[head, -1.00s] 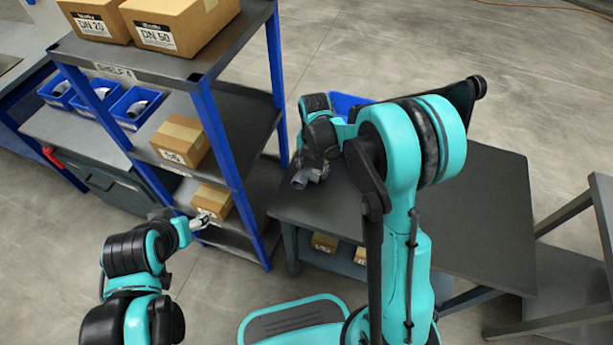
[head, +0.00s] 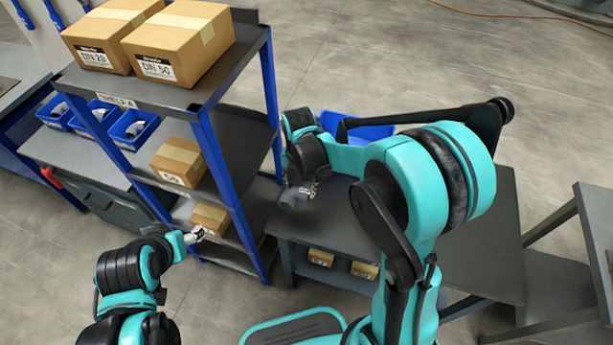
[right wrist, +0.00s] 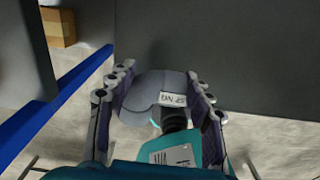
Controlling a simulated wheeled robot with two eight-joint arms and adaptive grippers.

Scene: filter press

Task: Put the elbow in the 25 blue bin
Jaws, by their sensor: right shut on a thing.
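The grey elbow (head: 292,198) is held in my right gripper (head: 304,190) above the left edge of the dark table. In the right wrist view the elbow (right wrist: 150,92) sits between both fingers of my right gripper (right wrist: 160,105), and its white label seems to read DN 25. A blue bin (head: 358,130) stands on the table behind my right arm, which hides part of it; no number on it can be read. My left gripper (head: 196,235) is near the lower shelf, small in view; its opening cannot be made out.
The blue-posted shelf rack (head: 206,150) stands left of the table (head: 470,245), with cardboard boxes (head: 178,45) on top. Several small blue bins (head: 133,128) stand farther left on a bench. The table's right part is clear. A grey frame (head: 570,225) stands at the right.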

